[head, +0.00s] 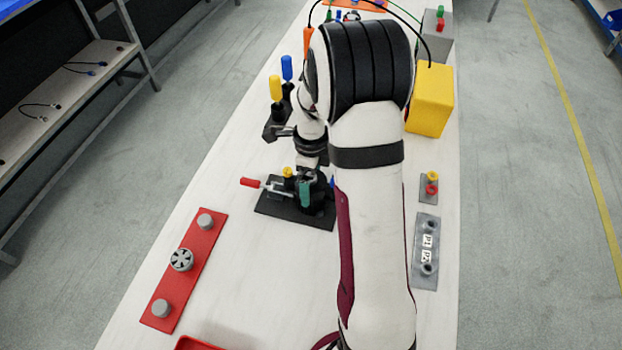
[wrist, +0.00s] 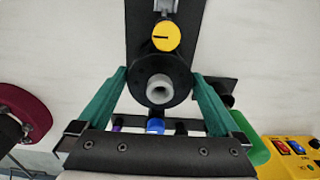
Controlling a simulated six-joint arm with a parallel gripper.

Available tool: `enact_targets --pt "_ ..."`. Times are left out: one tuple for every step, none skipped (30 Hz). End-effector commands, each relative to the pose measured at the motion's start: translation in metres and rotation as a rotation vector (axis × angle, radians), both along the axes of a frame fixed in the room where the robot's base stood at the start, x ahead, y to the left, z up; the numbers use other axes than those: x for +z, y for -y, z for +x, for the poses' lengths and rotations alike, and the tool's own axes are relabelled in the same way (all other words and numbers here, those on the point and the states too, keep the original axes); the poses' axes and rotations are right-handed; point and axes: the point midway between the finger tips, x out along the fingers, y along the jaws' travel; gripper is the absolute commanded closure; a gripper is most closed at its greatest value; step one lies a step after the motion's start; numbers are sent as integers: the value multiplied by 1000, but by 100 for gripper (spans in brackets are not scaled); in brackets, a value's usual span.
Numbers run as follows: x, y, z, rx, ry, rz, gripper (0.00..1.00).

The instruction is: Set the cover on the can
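My gripper (head: 306,192) is low over a black base plate (head: 268,209), its teal fingers pointing down. In the wrist view, my gripper's fingertips (wrist: 160,78) stand on either side of a round black part (wrist: 143,86) with a pale grey hollow stub in its middle. The fingertips are very near its edge. I cannot tell whether they touch it, or whether it is the can or its cover. A yellow knob (head: 288,172) and a red-handled clamp (head: 251,182) are beside it. My arm hides part of the table.
A red strip (head: 191,284) holds two grey cylinders and a round vented disc (head: 181,259). A grey labelled plate (head: 425,252), a small plate with yellow and red parts (head: 430,188) and a yellow box (head: 430,99) stand right. Screwdriver-like tools (head: 287,68) stand behind.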

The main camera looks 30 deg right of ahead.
Motion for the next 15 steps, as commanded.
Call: enact_targets --pt "0 0 0 0 0 0 0" --pt "0 0 0 0 0 0 0" --pt "0 0 0 0 0 0 0" --pt "0 0 0 0 0 0 0" --pt "0 0 0 0 0 0 0" --pt "0 0 0 0 0 0 0" --pt "0 0 0 0 0 0 0" --pt "0 0 0 0 0 0 0" --pt "0 0 0 0 0 0 0" --pt "0 0 0 0 0 0 0" --pt "0 0 0 0 0 0 0" --pt "0 0 0 0 0 0 0" --pt "0 0 0 0 0 0 0" --pt "0 0 0 0 0 0 0" --pt "0 0 0 0 -1 1 0"
